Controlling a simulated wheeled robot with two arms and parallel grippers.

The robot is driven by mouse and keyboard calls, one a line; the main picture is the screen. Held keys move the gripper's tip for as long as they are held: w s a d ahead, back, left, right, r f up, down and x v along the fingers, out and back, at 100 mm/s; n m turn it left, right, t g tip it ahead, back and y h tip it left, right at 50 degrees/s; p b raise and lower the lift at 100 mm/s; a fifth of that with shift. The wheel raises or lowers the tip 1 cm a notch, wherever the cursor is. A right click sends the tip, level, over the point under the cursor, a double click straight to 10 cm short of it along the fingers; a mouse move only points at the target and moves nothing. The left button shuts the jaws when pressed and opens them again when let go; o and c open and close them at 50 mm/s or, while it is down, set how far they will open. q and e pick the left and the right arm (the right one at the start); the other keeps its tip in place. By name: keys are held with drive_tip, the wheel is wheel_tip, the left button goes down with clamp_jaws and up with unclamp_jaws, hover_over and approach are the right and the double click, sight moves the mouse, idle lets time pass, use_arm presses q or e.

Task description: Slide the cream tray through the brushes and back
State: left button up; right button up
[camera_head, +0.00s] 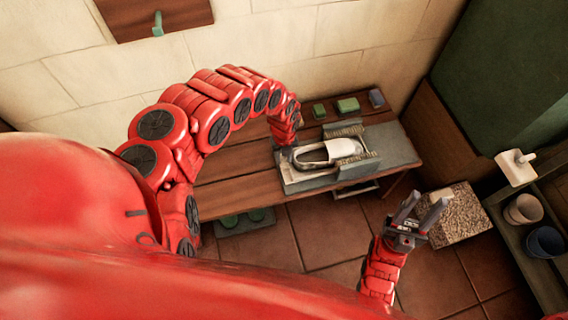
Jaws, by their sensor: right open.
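The cream tray (291,175) lies on a grey board on the wooden bench, its left end next to my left gripper. A pale shoe-like object (341,147) with a dark opening lies on it. Its right part is between two bristled brush blocks, one behind (343,130) and one in front (358,167). My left gripper (287,148) is low at the tray's left end; its fingers are too small and hidden to tell their state or contact. My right gripper (421,209) is open and empty, in front of the bench, apart from the tray.
Two green blocks (348,105) and a grey-blue one (376,98) stand along the bench's back. A speckled block (460,214) is near my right gripper. A shelf at right holds pots (545,241). The bench's left part (235,198) looks clear.

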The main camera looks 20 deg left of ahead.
use_arm(q)
drive_tip(key=shift+d+f, duration=0.1)
drive_tip(key=shift+f, duration=1.25)
clamp_jaws()
idle(0.4)
